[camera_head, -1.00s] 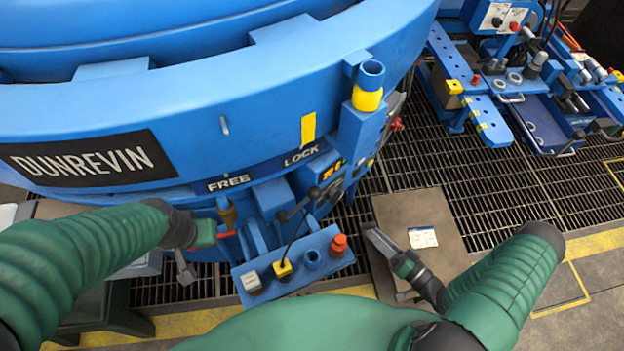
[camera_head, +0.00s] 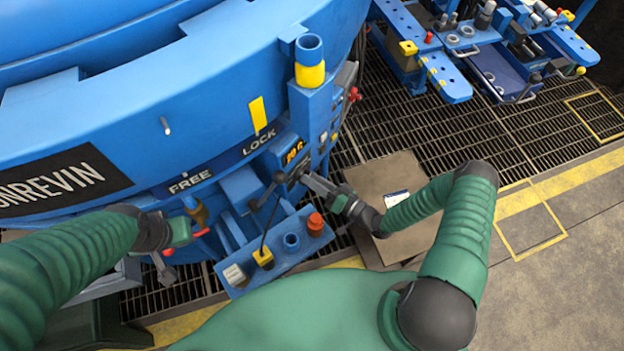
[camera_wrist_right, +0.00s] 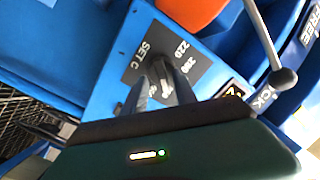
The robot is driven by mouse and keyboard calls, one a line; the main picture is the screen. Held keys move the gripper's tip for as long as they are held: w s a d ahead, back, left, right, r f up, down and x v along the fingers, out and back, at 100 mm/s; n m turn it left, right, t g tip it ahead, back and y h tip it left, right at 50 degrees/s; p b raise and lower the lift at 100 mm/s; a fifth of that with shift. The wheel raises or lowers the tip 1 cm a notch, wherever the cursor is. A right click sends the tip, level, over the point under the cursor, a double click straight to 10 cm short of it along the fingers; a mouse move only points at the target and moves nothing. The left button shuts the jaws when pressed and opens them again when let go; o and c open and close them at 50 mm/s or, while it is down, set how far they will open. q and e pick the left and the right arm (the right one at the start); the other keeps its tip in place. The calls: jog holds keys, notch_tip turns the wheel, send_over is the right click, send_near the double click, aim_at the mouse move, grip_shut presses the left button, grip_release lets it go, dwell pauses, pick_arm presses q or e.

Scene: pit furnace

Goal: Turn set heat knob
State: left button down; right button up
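The set heat knob (camera_wrist_right: 159,70) is dark and sits on a dark dial plate marked "SET C", 200 and 220, on a blue panel in the right wrist view. My right gripper (camera_wrist_right: 162,84) has its two grey fingers apart, one on each side of the knob. I cannot tell whether they touch it. In the head view my right gripper (camera_head: 312,183) reaches the control box below the orange display (camera_head: 293,152) and hides the knob.
A lever with a dark ball end (camera_wrist_right: 283,77) stands close beside the dial. A blue ledge (camera_head: 280,262) below holds a red button (camera_head: 315,222) and a yellow-based stick (camera_head: 263,256). The large blue furnace (camera_head: 200,95) fills the upper left. Open floor lies at the right.

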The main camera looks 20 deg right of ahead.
jog(key=shift+d, duration=0.2)
jog(key=shift+a+r, duration=0.1)
jog(key=shift+a, duration=0.4)
jog(key=shift+c, duration=1.3)
jog(key=shift+a+r, duration=0.1)
jog(key=shift+a, duration=0.1)
grip_shut()
jog(key=shift+w+d+n, duration=0.1)
jog(key=shift+d+n, duration=0.15)
jog(key=shift+n, duration=0.15)
jog(key=shift+o, duration=1.3)
grip_release()
jog(key=shift+d, duration=0.15)
jog(key=v, duration=1.7)
jog(key=shift+p, duration=0.35)
